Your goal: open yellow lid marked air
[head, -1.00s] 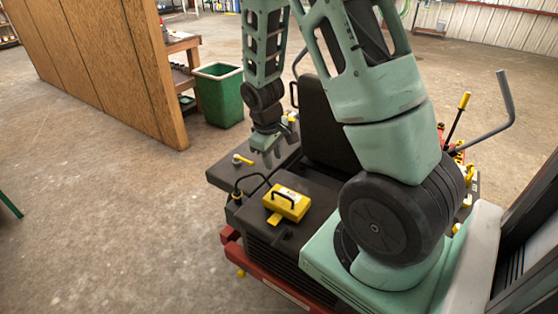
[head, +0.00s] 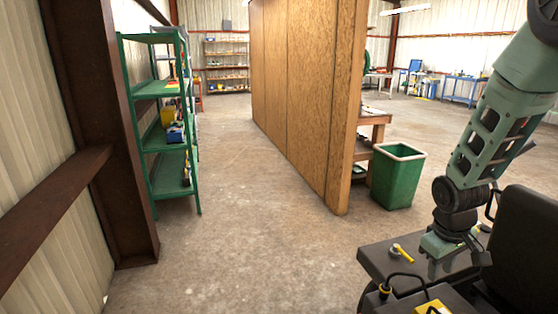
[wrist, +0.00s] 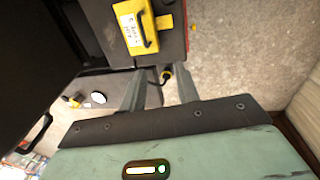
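A yellow lid with a black handle lies on the dark deck of a machine. In the head view only its top edge (head: 432,307) shows at the bottom border. In the wrist view the yellow lid (wrist: 134,42) is at the top, with a white label I cannot read surely as "air". My gripper (head: 447,264) hangs fingers down over the deck in the head view, beyond the lid. In the wrist view my gripper (wrist: 158,75) has its two fingers spread, empty and apart from the lid. The lid looks closed.
A small yellow-handled valve (head: 402,252) sits on the deck's far corner, near a black cable. A black seat (head: 525,235) stands right of my gripper. A green bin (head: 397,178), a wooden partition (head: 300,100) and green shelves (head: 160,140) stand beyond. The floor between is clear.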

